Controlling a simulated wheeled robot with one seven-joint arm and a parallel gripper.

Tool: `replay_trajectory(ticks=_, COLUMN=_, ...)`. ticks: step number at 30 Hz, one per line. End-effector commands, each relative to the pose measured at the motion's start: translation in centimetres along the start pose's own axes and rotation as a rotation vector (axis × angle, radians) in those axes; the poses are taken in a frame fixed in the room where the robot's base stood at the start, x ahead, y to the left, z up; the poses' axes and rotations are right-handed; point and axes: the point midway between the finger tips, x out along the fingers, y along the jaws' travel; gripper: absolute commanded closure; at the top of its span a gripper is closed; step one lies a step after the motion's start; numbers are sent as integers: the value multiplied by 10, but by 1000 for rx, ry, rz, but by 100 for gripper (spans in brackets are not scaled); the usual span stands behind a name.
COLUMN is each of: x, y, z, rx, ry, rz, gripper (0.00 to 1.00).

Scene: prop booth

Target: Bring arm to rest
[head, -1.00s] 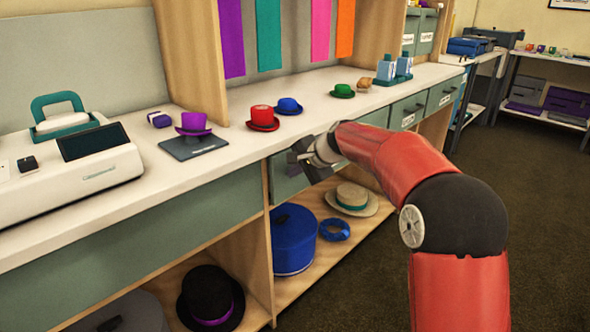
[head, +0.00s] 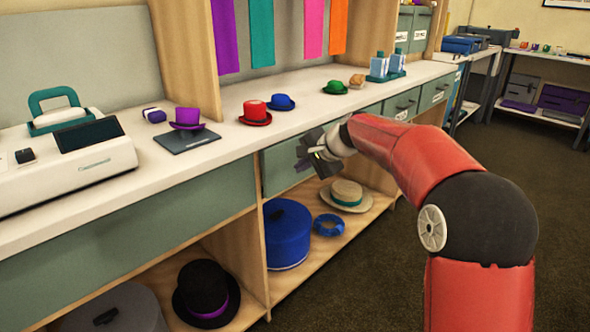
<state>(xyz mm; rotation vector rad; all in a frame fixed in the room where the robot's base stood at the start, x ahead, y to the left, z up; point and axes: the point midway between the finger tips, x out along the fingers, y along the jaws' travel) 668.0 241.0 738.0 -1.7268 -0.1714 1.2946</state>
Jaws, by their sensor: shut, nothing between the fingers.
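My arm (head: 420,155) is red with a black elbow and reaches from the lower right toward the counter front. My gripper (head: 308,158) is at its far end, in front of the grey-green drawer fronts and below the counter edge. It is shut and holds nothing. It is apart from the small hats on the counter and above the shelf with the straw hat. The fingertips are small and dark against the drawer front.
The counter (head: 230,140) carries a purple hat (head: 186,118) on a dark pad, a red hat (head: 255,112), a blue hat (head: 281,102) and a green hat (head: 335,87). Below are a blue hatbox (head: 287,235), a straw hat (head: 347,194) and a black hat (head: 206,292). Floor at right is clear.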

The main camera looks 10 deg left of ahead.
Motion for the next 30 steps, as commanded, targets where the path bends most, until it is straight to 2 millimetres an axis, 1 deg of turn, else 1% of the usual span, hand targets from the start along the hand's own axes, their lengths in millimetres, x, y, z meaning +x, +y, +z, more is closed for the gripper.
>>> replay_trajectory(ticks=1, x=-10, y=1, z=0, rx=1, ry=0, rz=1, gripper=100)
replay_trajectory(ticks=6, x=-44, y=2, z=0, rx=1, ry=0, rz=2, gripper=100)
replay_trajectory(ticks=9, x=-58, y=2, z=0, rx=1, ry=-1, rz=3, gripper=100)
replay_trajectory(ticks=15, x=-76, y=4, z=2, rx=-7, ry=1, rz=9, gripper=100)
replay_trajectory(ticks=17, x=-85, y=8, z=6, rx=-26, ry=10, rz=22, gripper=100)
replay_trajectory(ticks=18, x=-93, y=13, z=10, rx=-47, ry=19, rz=35, gripper=100)
replay_trajectory(ticks=20, x=-110, y=24, z=19, rx=-93, ry=40, rz=66, gripper=100)
replay_trajectory(ticks=23, x=-145, y=55, z=40, rx=-196, ry=84, rz=141, gripper=100)
replay_trajectory(ticks=24, x=-160, y=71, z=49, rx=-241, ry=101, rz=175, gripper=100)
replay_trajectory(ticks=26, x=-181, y=95, z=63, rx=-307, ry=125, rz=227, gripper=100)
replay_trajectory(ticks=27, x=-195, y=112, z=73, rx=-350, ry=139, rz=262, gripper=100)
replay_trajectory(ticks=29, x=-213, y=139, z=88, rx=-411, ry=158, rz=314, gripper=100)
replay_trajectory(ticks=30, x=-225, y=158, z=98, rx=-453, ry=167, rz=349, gripper=100)
